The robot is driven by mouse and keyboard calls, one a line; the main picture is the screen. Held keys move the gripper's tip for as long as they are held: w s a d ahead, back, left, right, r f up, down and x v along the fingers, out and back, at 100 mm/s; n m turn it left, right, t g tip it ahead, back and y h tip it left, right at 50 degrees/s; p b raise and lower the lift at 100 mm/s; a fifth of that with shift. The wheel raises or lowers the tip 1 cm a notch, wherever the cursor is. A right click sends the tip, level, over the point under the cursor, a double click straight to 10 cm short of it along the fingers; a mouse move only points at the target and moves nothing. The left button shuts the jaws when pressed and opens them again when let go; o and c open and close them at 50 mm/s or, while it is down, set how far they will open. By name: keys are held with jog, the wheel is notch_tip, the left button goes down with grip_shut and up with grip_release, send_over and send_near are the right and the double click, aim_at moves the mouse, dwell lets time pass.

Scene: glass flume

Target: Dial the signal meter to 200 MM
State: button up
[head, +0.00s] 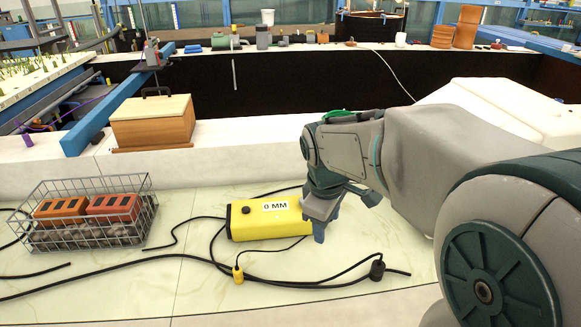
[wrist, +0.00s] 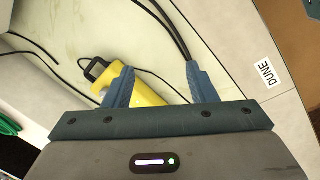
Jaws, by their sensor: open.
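The signal meter (head: 268,226) is a yellow box lying on the pale bench top in the head view. Its label reads 0 MM, and a round black knob (head: 246,210) sits at its left end. My gripper (head: 322,222) is at the right end of the meter, fingers pointing down; whether it touches the meter I cannot tell. In the wrist view my gripper (wrist: 162,82) is open, with nothing held between its fingers. The yellow meter (wrist: 146,96) shows partly behind the left finger there, and the rest is hidden.
Black cables (head: 150,258) run across the bench, with a small yellow connector (head: 238,275) and a black plug (head: 377,270) in front. A wire basket (head: 85,236) holding orange blocks (head: 112,208) stands left. A wooden box (head: 152,124) is behind.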

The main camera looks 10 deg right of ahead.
jog(key=w+f+n+g+y+p, duration=0.1)
jog(key=w+f+n+g+p, duration=0.15)
jog(key=w+n+p, duration=1.55)
jog(key=w+f+n+b, duration=0.1)
jog(key=w+f, duration=0.2)
jog(key=f, duration=0.1)
jog(key=w+f+n+b, duration=0.1)
jog(key=w+f+n, duration=0.1)
jog(key=f, duration=0.3)
jog(key=w+f+n+t+b, duration=0.1)
jog(key=w+f+b, duration=0.1)
jog(key=w+f, duration=0.2)
jog(key=shift+d+f+n, duration=0.1)
jog(key=shift+f+n, duration=0.3)
jog(key=shift+s, duration=0.1)
jog(key=c, duration=1)
